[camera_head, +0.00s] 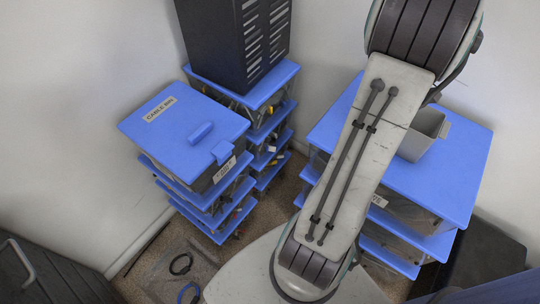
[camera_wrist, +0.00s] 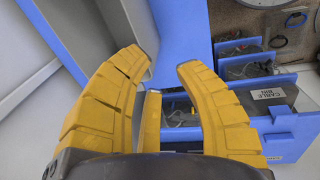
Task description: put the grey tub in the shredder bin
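The grey tub (camera_head: 425,135) sits on the blue lid of a bin stack at the right in the head view, partly hidden by my arm. In the wrist view a grey wall that looks like the tub (camera_wrist: 105,28) is at the upper left, beside and partly behind the left finger. My gripper (camera_wrist: 164,60) has its yellow fingers apart, with a clear gap between the tips. I cannot tell whether a finger touches the tub. In the head view my gripper is hidden behind my arm. I cannot make out a shredder bin for sure.
The right bin stack's blue lid (camera_head: 450,175) has bare room around the tub. A blue-lidded cable bin stack (camera_head: 175,120) and a black slotted case (camera_head: 235,45) stand at the left. Loose cables (camera_head: 181,264) lie on the floor. A dark cabinet (camera_head: 40,280) is at lower left.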

